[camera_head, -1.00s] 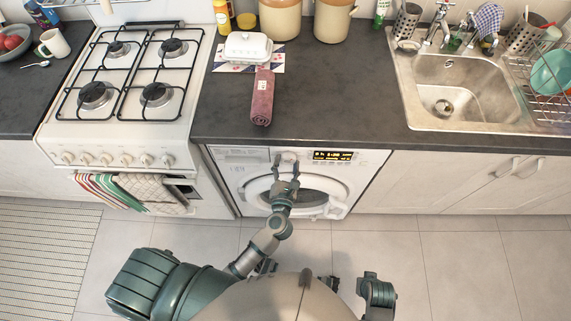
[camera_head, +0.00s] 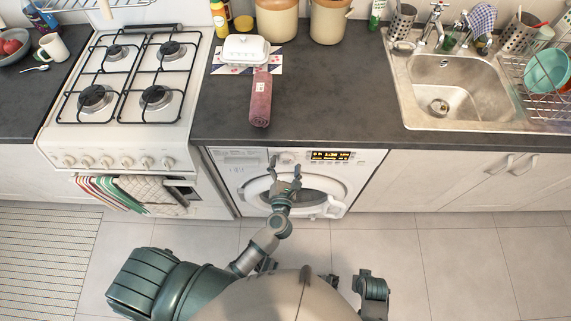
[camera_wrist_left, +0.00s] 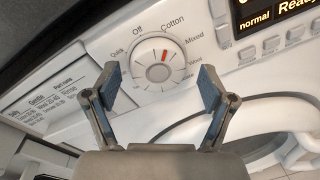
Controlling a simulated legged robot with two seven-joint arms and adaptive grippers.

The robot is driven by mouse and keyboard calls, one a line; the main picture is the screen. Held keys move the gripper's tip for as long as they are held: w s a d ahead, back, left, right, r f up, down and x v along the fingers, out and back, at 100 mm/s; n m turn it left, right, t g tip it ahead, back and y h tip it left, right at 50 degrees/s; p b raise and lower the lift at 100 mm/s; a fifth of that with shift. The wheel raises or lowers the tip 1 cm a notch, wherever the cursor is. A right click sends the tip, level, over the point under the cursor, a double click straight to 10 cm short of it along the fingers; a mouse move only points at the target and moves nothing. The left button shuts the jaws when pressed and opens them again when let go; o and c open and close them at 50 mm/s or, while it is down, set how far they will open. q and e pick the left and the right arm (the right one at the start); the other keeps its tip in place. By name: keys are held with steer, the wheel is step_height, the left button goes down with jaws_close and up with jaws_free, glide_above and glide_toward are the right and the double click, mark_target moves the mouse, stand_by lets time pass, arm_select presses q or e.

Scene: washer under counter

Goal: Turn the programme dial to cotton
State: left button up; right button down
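The programme dial (camera_wrist_left: 160,64) is a round silver-white knob on the washer's (camera_head: 237,170) front panel. Its red mark points up and slightly right, roughly at the printed word Cotton (camera_wrist_left: 172,22). Off is printed to the left of Cotton, Mixed to the right. My left gripper (camera_head: 286,165) is open and empty in front of the panel. In the left wrist view its two fingers (camera_wrist_left: 159,90) stand apart on either side of the dial, with clear space between them and the knob. My right gripper cannot be made out.
The washer's lit display (camera_head: 331,156) is right of the dial, with buttons beneath. The round door (camera_head: 318,188) lies below the gripper. The dark counter (camera_head: 340,100) overhangs above. A stove (camera_head: 120,135) stands on the left, with towels on its front. Open floor lies in front.

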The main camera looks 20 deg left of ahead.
arm_select(q)
steer(key=shift+s, duration=0.1)
steer(key=v, duration=1.1)
steer(key=shift+s+d, duration=0.15)
steer(key=shift+s, duration=0.25)
steer(key=s+d+f+m+g+h+p, duration=0.1)
steer(key=d+f+m+g+h, duration=0.15)
steer(key=f+m+h, duration=0.65)
steer(key=s+d+f+m+g+p, duration=0.1)
steer(key=d+f+m+g+p, duration=0.15)
steer(key=f+m, duration=0.75)
steer(key=s+a+f+m+g+y+p, duration=0.1)
steer(key=s+a+f+m+g+y, duration=0.4)
steer(key=s+a+f+m+g, duration=0.5)
steer(key=s+a+f+m, duration=0.4)
steer(key=s+a+m, duration=0.1)
steer(key=s, duration=0.1)
steer(key=shift+s+f+m, duration=0.2)
steer(key=shift+f+m, duration=0.15)
steer(key=shift+m, duration=0.05)
arm_select(e)
steer(key=s+f, duration=0.4)
steer(key=f, duration=0.7)
steer(key=shift+s+d+f, duration=0.15)
steer(key=shift+d+f, duration=0.05)
steer(key=shift+f, duration=0.1)
